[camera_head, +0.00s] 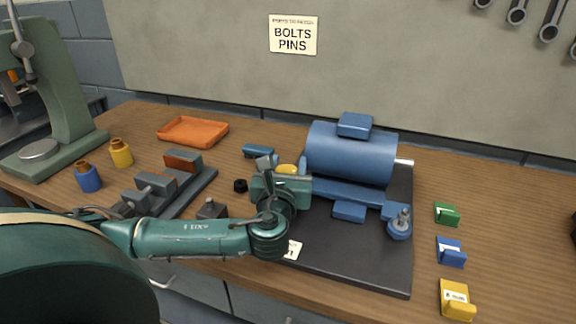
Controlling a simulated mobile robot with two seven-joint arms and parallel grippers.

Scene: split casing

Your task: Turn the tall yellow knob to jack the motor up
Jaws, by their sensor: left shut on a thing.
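The blue motor (348,152) lies on its side on blue supports above a dark base plate (345,262). The yellow knob (287,169) stands at the motor's left end. Only its rounded yellow top shows above my left gripper; its lower part is hidden. My left gripper (284,175) is shut at the knob, with the teal wrist in front, so the finger contact is mostly covered. My right gripper is not in view.
A blue post with a bolt (399,224) stands at the plate's right. Green (446,213), blue (451,251) and yellow (457,299) blocks lie further right. An orange tray (193,131), a grey fixture (160,190) and a green press (55,110) are left.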

